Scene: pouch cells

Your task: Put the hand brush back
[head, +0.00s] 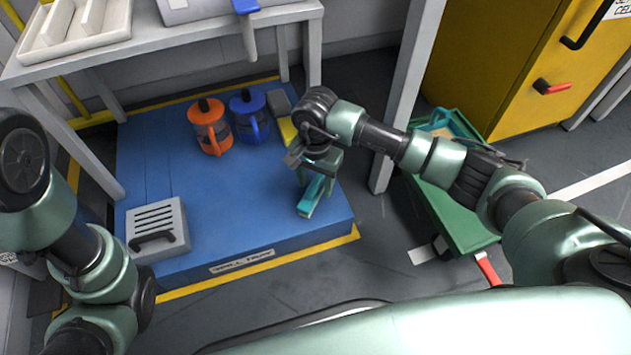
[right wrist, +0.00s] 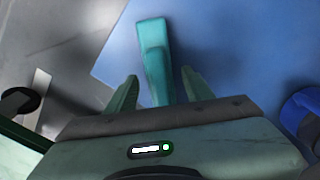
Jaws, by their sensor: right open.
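The teal hand brush (head: 312,197) lies on the blue platform near its front right edge. My right gripper (head: 312,178) is over its far end, pointing down and open. In the right wrist view the teal brush (right wrist: 153,62) runs between the two spread fingers (right wrist: 160,88), with a gap visible on the right side. Its near end is hidden behind the gripper body. I cannot tell its bristles. My left arm is at the left of the head view, but its gripper does not show.
On the blue platform (head: 150,170) stand an orange jug (head: 208,128), a blue jug (head: 248,115) and a grey slotted box (head: 157,228). A green crate (head: 460,215) holding a teal item (head: 438,118) is right, past a table leg (head: 408,100). A yellow cabinet (head: 500,60) stands behind.

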